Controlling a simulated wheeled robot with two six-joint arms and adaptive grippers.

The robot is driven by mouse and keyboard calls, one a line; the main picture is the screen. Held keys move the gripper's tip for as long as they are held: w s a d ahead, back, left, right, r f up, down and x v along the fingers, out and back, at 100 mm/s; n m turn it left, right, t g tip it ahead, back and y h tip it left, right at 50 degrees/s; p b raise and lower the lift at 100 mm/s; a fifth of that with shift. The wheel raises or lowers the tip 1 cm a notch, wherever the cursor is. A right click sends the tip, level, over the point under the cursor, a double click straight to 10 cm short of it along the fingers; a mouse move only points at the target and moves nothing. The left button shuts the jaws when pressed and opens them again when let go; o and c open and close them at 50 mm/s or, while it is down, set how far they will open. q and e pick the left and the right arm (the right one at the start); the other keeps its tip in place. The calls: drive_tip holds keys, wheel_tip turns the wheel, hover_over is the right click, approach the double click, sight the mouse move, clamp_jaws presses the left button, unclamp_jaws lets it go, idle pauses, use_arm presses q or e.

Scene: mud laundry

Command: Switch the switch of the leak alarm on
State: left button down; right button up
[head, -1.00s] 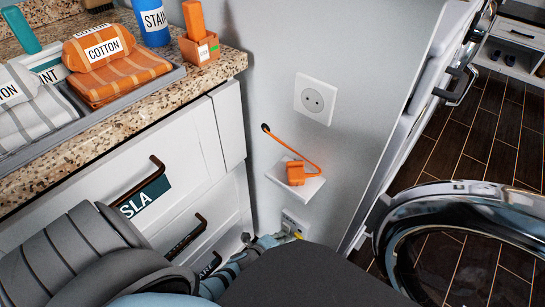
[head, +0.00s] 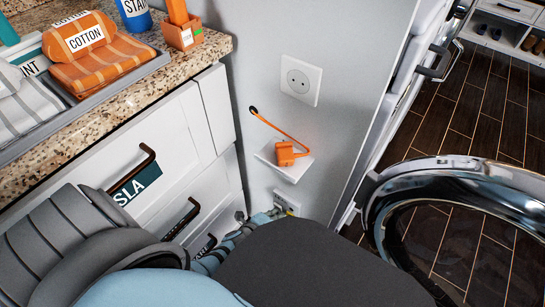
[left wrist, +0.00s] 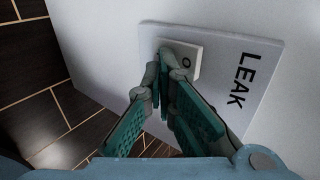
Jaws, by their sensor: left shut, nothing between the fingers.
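The leak alarm is a white wall plate marked LEAK (left wrist: 232,60), with a small raised switch (left wrist: 188,55) bearing a ring mark, in the left wrist view. In the head view the small white plate low on the wall (head: 289,198) appears to be the same one, partly hidden by my arm. My left gripper (left wrist: 163,72) is shut and empty, its teal-padded fingertips at the lower left edge of the switch. Whether they touch it I cannot tell. In the head view the left gripper (head: 270,215) is small at the plate. My right gripper is out of view.
White drawers (head: 165,135) stand left. An open round chrome door (head: 455,175) stands right.

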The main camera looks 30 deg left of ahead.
use_arm(q)
drive_tip(key=s+r, duration=0.1)
drive_tip(key=s, duration=1.3)
drive_tip(key=shift+s+a+r, duration=0.2)
drive_tip(key=shift+a+r, duration=0.2)
